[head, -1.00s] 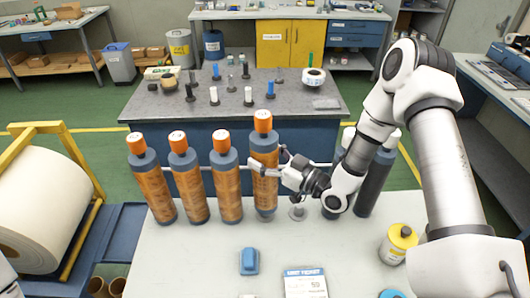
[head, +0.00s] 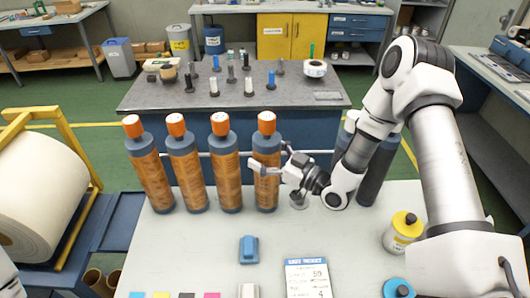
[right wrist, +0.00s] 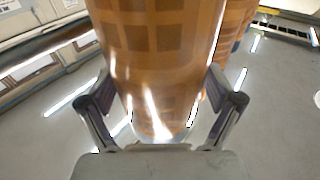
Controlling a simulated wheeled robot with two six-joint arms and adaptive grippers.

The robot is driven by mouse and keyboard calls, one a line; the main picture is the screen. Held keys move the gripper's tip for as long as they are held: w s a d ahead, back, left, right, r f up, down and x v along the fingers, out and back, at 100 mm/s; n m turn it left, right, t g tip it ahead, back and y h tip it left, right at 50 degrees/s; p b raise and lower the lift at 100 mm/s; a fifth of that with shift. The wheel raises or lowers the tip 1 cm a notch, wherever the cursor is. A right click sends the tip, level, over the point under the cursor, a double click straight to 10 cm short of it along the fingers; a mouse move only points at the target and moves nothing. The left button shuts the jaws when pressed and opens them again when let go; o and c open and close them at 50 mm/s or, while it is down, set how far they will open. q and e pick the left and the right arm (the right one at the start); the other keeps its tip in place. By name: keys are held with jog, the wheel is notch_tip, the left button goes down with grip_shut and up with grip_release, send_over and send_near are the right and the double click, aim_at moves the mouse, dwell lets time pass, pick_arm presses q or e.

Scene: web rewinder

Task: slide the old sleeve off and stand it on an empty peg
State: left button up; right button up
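Four tall sleeves with brown-orange patterned bands, dark grey ends and orange tops stand in a row along the far edge of the pale table. The rightmost one, the old sleeve (head: 267,183), is upright at my right gripper (head: 268,165). In the right wrist view the fingers (right wrist: 160,98) lie on both sides of the old sleeve (right wrist: 155,45) and appear to touch its edges. Its foot looks level with its neighbours; contact below is not clear. A low empty peg (head: 298,201) shows just right of it. My left gripper is not in view.
Dark cylinders (head: 375,178) stand right of the peg, partly behind my right arm. A blue block (head: 249,250), a printed card (head: 306,278) and a yellow-labelled can (head: 403,232) are on the table. A large white roll (head: 40,195) is at left.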

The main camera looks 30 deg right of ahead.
jog(key=shift+s, duration=0.1)
jog(key=v, duration=1.2)
dwell(0.5)
